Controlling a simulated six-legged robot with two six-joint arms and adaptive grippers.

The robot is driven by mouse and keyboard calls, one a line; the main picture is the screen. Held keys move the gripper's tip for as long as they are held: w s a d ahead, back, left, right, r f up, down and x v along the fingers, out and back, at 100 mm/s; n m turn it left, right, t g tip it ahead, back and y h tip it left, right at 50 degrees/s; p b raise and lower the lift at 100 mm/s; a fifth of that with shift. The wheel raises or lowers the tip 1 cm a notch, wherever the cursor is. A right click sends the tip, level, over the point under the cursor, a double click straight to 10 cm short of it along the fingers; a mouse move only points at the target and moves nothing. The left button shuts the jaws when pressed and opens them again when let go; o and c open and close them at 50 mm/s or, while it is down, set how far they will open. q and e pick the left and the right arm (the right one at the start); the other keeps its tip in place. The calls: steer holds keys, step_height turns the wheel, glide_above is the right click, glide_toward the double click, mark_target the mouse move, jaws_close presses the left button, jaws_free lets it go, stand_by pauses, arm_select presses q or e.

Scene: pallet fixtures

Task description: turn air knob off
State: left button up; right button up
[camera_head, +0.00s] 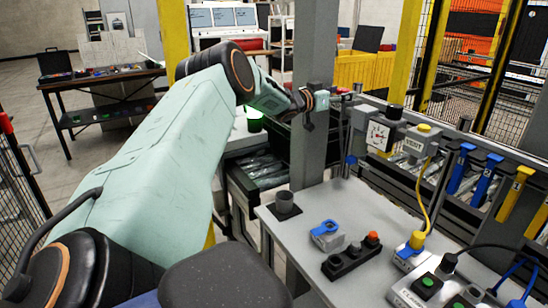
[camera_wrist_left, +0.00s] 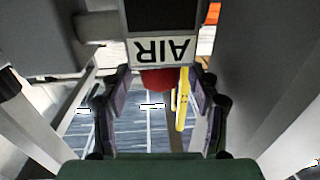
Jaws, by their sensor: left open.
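The AIR label (camera_wrist_left: 161,50) shows upside down in the left wrist view, on a dark block. A red round knob (camera_wrist_left: 158,79) sticks out just below the label. A narrow yellow bar (camera_wrist_left: 182,100) stands to the right of the knob. My left gripper (camera_wrist_left: 159,88) is open, with one finger on each side of the knob and bar. I cannot tell if either finger touches them. In the head view my left gripper (camera_head: 308,108) is at the grey post, partly hidden. The knob cannot be made out there. My right gripper is not in view.
A pressure gauge (camera_head: 378,136) and a VENT box (camera_head: 414,143) stand right of the post. A grey table (camera_head: 335,200) holds a button box (camera_head: 351,256), a blue-topped block (camera_head: 325,234) and a cup (camera_head: 285,203). Blue and yellow handles line the rail.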

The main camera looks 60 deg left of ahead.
arm_select(q)
steer(key=shift+d+f+n+y+b, duration=0.15)
steer(key=shift+n+y+b, duration=0.7)
steer(key=shift+y, duration=0.45)
steer(key=shift+n+y, duration=0.25)
steer(key=shift+y, duration=0.15)
steer(key=shift+w+d+n+g+y, duration=0.1)
steer(key=shift+n+g+y, duration=0.25)
steer(key=shift+y, duration=0.25)
